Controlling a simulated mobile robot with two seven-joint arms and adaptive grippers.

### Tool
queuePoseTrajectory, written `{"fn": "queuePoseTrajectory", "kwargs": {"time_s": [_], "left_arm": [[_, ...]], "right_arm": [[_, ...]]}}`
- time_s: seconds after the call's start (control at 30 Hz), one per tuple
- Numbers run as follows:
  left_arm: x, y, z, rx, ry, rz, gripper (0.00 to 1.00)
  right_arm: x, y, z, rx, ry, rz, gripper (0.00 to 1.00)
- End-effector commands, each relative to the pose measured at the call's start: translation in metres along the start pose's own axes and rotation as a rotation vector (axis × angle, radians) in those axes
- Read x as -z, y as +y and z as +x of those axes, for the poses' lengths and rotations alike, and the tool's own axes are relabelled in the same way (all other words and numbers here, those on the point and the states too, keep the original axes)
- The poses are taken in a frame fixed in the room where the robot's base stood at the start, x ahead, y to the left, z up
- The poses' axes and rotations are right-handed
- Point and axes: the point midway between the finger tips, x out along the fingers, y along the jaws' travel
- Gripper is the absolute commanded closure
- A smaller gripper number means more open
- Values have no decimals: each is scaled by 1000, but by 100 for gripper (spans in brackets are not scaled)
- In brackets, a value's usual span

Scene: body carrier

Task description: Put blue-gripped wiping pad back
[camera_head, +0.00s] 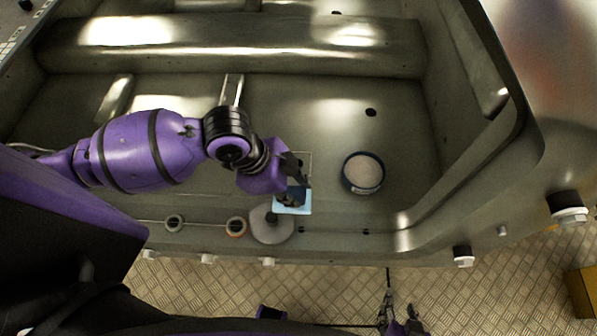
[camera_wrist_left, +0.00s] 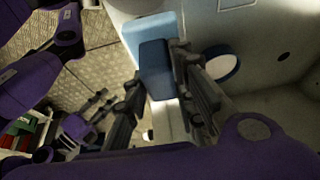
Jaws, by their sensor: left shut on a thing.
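The wiping pad (camera_head: 293,208) is a light blue slab with a darker blue grip. My left gripper (camera_head: 296,186) is shut on the blue grip (camera_wrist_left: 155,68) and the pad (camera_wrist_left: 150,27) points away from the fingers in the left wrist view. In the head view the pad is over the near edge of the large metal body, beside a grey disc. I cannot tell whether it touches the surface. My right gripper (camera_head: 400,318) is empty at the bottom of the head view, its fingers apart.
A round blue-rimmed tin (camera_head: 363,173) stands to the right of my left gripper. The metal body's floor (camera_head: 400,130) is clear around the tin. A raised wall borders the right.

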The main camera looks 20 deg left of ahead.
Motion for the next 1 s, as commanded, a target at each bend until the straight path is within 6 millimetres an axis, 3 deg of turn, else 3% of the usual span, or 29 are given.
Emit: {"fn": "queuePoseTrajectory", "kwargs": {"time_s": [0.1,0.27,0.63,0.8,1.0], "left_arm": [[0,-1,0,2,0,-1,100],[-1,-10,4,4,-1,-5,100],[-10,-93,45,3,-1,-9,100],[-20,-114,76,0,-1,-7,100],[-24,-127,89,3,0,-4,100]], "right_arm": [[-7,-2,-2,3,-14,0,60],[-2,-2,0,6,-6,-4,60],[0,-1,4,5,4,-7,60],[-6,2,6,-2,-3,-4,60],[-6,0,6,-4,-2,3,60]]}}
